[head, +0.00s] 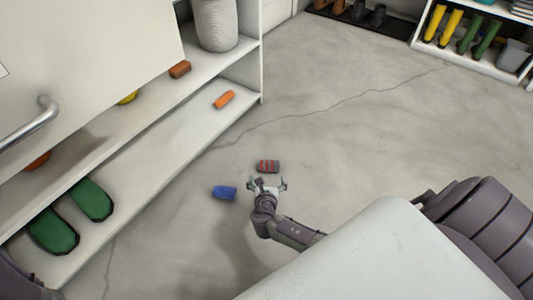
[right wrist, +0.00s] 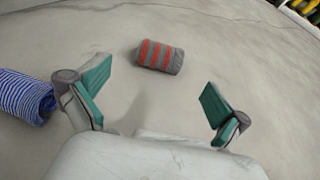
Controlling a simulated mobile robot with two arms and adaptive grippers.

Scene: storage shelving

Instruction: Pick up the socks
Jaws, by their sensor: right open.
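A rolled grey sock bundle with red stripes (head: 268,166) lies on the floor in the head view. In the right wrist view the red-striped socks (right wrist: 160,57) lie beyond the fingertips, roughly between them and apart from them. A blue-striped sock roll (head: 224,192) lies on the floor to the left of my gripper; it also shows at the left of the right wrist view (right wrist: 27,97), outside the left finger. My right gripper (head: 267,185) is open and empty just short of the red-striped socks. My left gripper is not in view.
A white shelf (head: 160,140) on the left holds green shoes (head: 92,200), an orange roll (head: 224,99), a brown roll (head: 180,69) and a grey ribbed vase (head: 215,25). Another shelf with boots (head: 450,27) stands at the back right. The floor between is clear.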

